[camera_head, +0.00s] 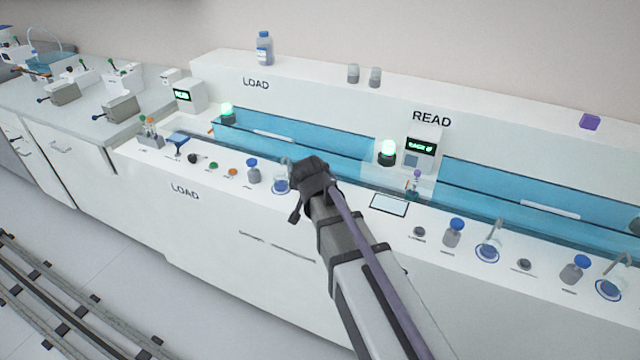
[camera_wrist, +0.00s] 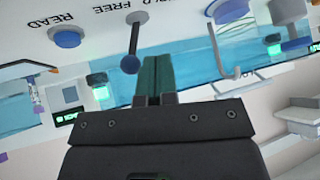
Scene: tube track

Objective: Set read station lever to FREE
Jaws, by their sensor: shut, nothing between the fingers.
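The read station lever shows in the wrist view as a grey stem on a round pivot (camera_wrist: 137,17), ending in a dark blue ball knob (camera_wrist: 130,64). The upside-down label FREE (camera_wrist: 110,9) is left of the stem, and a partly cut-off HOLD label (camera_wrist: 181,4) is on its right. The stem runs down the picture between the labels, tilted slightly left. My gripper (camera_wrist: 155,60) is shut and empty, its teal fingers just right of the knob. Contact cannot be told. In the camera_head view my gripper (camera_head: 312,175) is over the counter; I cannot make out the lever there.
In the wrist view a blue round piece (camera_wrist: 68,39) is near the READ label (camera_wrist: 52,22), and a grey stand (camera_wrist: 228,45) is right of the fingers. In the camera_head view, bottles (camera_head: 253,172) and a flat tablet (camera_head: 389,205) sit on the counter near the blue track (camera_head: 300,145).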

